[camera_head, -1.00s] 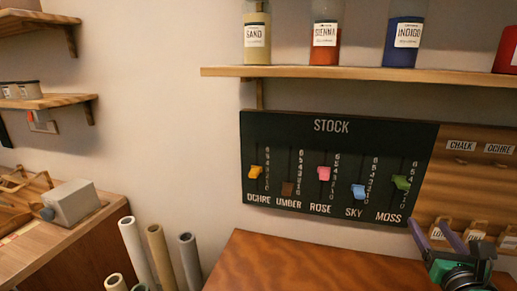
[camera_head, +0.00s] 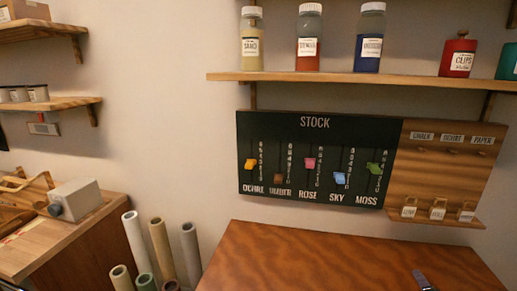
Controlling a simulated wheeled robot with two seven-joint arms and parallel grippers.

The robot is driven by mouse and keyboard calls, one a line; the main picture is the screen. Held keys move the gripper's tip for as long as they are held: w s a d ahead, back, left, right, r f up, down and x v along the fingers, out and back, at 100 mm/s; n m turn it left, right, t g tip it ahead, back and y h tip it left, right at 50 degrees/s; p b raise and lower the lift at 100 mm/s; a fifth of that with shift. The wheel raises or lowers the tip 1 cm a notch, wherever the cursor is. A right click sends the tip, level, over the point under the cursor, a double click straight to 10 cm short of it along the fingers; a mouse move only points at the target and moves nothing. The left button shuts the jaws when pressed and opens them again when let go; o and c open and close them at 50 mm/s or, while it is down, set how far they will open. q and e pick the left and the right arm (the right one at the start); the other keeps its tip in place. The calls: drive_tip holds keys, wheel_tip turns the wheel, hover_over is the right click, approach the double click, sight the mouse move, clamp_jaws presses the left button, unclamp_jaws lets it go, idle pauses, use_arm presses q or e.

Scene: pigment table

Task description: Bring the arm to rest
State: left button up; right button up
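The dark STOCK board (camera_head: 315,123) hangs on the wall with a row of sliders. The yellow ochre slider (camera_head: 250,164), pink rose slider (camera_head: 309,163) and green moss slider (camera_head: 374,168) sit higher than the brown umber slider (camera_head: 278,179) and blue sky slider (camera_head: 340,178). The tip of my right gripper (camera_head: 423,281) just shows at the bottom edge, over the table and apart from the board. Only a small part of it is in view, so its opening is hidden. My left gripper is not in view.
The brown table top (camera_head: 320,255) is bare where it shows. A wall shelf (camera_head: 350,77) holds jars above the board. A wooden panel (camera_head: 440,175) with small tags adjoins it. Several paper rolls (camera_head: 160,250) stand left of the table, near a side bench (camera_head: 90,235).

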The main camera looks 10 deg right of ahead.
drive_tip(key=s+a+f+m+g+y, duration=0.4)
drive_tip(key=a+f+m, duration=0.4)
drive_tip(key=a+f, duration=0.15)
drive_tip(key=s+a+f+m+g+y, duration=0.35)
drive_tip(key=a+f+m, duration=0.4)
drive_tip(key=a, duration=0.25)
drive_tip(key=s+f+b, duration=0.1)
drive_tip(key=s+f, duration=0.1)
drive_tip(key=f, duration=1)
drive_tip(key=s+f+b, duration=0.1)
drive_tip(key=s+f, duration=0.1)
drive_tip(key=f, duration=1)
use_arm(q)
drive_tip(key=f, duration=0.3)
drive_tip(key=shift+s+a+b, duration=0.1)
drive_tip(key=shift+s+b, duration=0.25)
drive_tip(key=shift+b, duration=0.05)
use_arm(e)
drive_tip(key=s+d+f+g, duration=0.2)
drive_tip(key=s+d+f, duration=0.1)
drive_tip(key=s+f, duration=1.1)
drive_tip(key=shift+s+f+n, duration=0.25)
drive_tip(key=shift+s+n, duration=0.1)
drive_tip(key=shift+s, duration=0.7)
drive_tip(key=shift+d, duration=0.1)
